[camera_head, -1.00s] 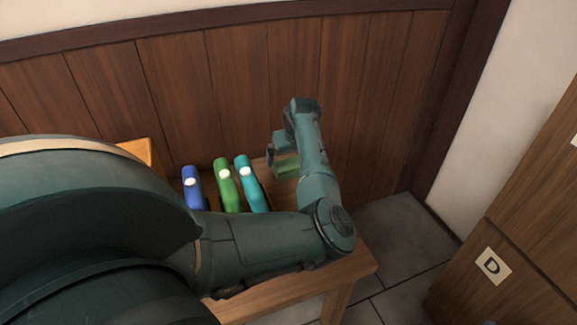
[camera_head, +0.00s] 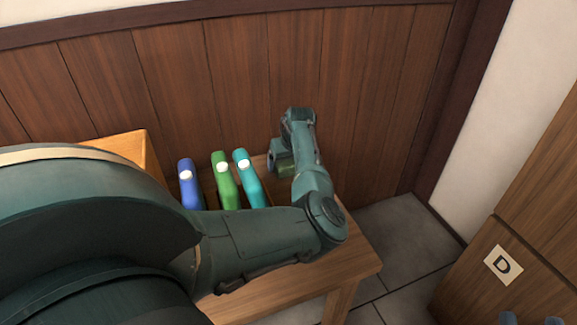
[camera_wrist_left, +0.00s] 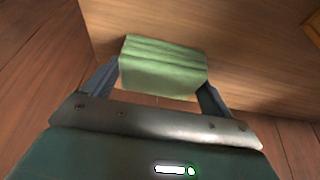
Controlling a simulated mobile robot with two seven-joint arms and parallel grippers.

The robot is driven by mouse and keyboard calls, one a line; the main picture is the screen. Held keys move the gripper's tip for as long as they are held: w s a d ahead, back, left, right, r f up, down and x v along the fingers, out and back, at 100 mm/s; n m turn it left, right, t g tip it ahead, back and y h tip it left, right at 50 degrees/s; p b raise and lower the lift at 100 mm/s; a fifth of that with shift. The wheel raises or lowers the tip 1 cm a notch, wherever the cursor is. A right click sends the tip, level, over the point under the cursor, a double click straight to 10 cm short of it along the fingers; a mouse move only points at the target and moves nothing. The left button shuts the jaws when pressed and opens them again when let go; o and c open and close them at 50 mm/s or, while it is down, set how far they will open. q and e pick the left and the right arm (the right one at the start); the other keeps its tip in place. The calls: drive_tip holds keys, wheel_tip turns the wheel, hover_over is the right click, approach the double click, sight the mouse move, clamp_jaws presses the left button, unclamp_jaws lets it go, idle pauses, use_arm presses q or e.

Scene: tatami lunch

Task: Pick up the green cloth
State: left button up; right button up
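The green cloth (camera_wrist_left: 163,68) is a folded block on the wooden table (camera_wrist_left: 250,80), between the two fingers of my left gripper (camera_wrist_left: 162,82) in the left wrist view. The fingers are wide apart, one at each side of the cloth. I cannot tell whether they touch it. In the head view the cloth (camera_head: 287,169) is mostly hidden behind my left gripper (camera_head: 281,165). Two tips of my right gripper (camera_head: 531,320) show apart at the bottom right edge; the rest is out of frame.
A wooden wall (camera_head: 370,90) is close behind the table.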

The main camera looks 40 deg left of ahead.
use_arm(q)
drive_tip(key=c, duration=0.7)
drive_tip(key=shift+r, duration=0.4)
wheel_tip(320, 180, up, 9)
drive_tip(key=p, duration=0.4)
drive_tip(key=shift+f, duration=0.15)
drive_tip(key=shift+r+p, duration=0.3)
use_arm(e)
drive_tip(key=shift+d+f+n+h, duration=0.3)
drive_tip(key=shift+d+h, duration=0.2)
drive_tip(key=shift+h, duration=0.2)
